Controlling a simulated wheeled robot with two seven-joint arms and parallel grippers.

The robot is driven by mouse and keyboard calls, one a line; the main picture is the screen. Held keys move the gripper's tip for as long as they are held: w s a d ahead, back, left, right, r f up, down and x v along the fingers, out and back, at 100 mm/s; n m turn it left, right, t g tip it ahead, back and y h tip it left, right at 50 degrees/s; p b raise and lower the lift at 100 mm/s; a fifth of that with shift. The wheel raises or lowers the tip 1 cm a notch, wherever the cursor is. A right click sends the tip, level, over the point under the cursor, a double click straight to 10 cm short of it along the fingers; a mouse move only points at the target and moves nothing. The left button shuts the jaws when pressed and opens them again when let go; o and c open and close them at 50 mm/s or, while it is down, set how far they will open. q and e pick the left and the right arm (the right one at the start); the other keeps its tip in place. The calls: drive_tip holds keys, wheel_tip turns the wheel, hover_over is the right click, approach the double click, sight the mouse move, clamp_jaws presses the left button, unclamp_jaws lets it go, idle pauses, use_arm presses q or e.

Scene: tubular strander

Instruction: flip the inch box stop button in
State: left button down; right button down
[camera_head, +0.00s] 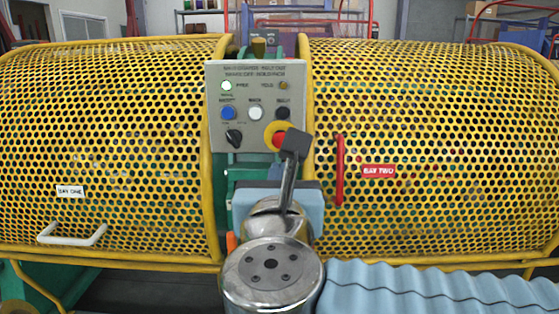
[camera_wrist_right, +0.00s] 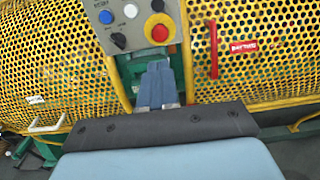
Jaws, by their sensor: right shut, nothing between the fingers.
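The inch box (camera_head: 258,75) is a grey panel between two yellow mesh guards. Its stop button (camera_head: 278,138) is a red mushroom head in a yellow ring at the lower right of the panel. The button's right side is hidden by my right gripper (camera_head: 297,143) in the head view. In the right wrist view the whole stop button (camera_wrist_right: 160,32) shows, just above the tips of my right gripper (camera_wrist_right: 158,66). The gripper is shut and empty. Whether it touches the button I cannot tell. My left gripper is in neither view.
The box also carries a blue button (camera_head: 228,113), a white button (camera_head: 255,113), a black button (camera_head: 283,113), a black selector knob (camera_head: 234,138) and a lit white lamp (camera_head: 226,86). A red handle (camera_head: 340,170) stands on the right guard; a white handle (camera_head: 72,237) is on the left guard.

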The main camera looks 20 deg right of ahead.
sight(281, 142)
drive_tip(key=p+x, duration=0.2)
drive_tip(key=x, duration=1)
drive_tip(key=shift+w+d, duration=0.15)
drive_tip(key=shift+w, duration=0.35)
drive_tip(key=shift+f, duration=0.1)
